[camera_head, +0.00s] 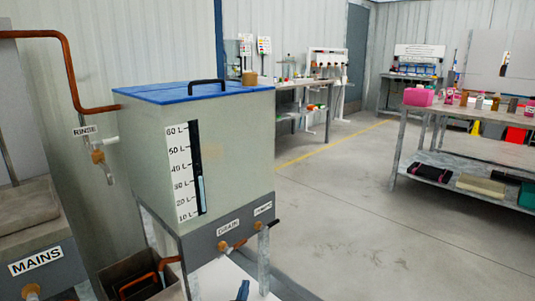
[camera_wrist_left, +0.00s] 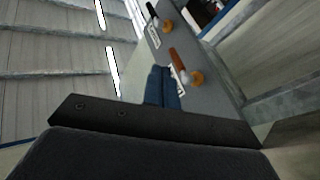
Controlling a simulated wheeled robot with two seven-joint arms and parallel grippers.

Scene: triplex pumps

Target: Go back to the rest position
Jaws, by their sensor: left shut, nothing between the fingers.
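My left gripper (camera_head: 243,290) shows as a small blue tip at the bottom edge of the head view, below the front of the tank (camera_head: 235,150). In the left wrist view its blue fingers (camera_wrist_left: 161,72) are together, with nothing between them. They overlap the tank's grey front panel (camera_wrist_left: 210,85) in that view; I cannot tell the gap. An orange-brown valve fitting (camera_wrist_left: 182,65) appears just beside the fingertips. My right gripper is in neither view.
The tank has a blue lid (camera_head: 170,93), and DRAIN (camera_head: 228,226) and another labelled outlet at its lower front. A RINSE valve (camera_head: 98,156) hangs at left above a MAINS box (camera_head: 37,262). Open floor (camera_head: 340,210) lies right, before a loaded workbench (camera_head: 480,115).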

